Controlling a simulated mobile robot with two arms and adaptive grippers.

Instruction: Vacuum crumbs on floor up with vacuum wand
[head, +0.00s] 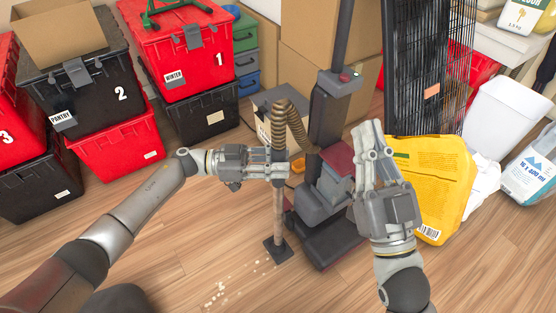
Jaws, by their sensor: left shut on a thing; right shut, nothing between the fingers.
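The vacuum wand (279,213) is a tan upright tube with a flat dark floor head (278,250) at its lower end. A ribbed brown hose (290,108) curves from its top. My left gripper (279,167) is shut around the wand's upper part. The floor head appears to be on or just above the wood floor. My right gripper (368,130) is shut and empty, in front of the yellow bag.
A dark grey machine with a column (329,118) stands just right of the wand. Stacked red and black totes (125,88) fill the left. A yellow bag (440,180), black rack (425,65) and white bin (503,113) crowd the right. The front floor is mostly clear.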

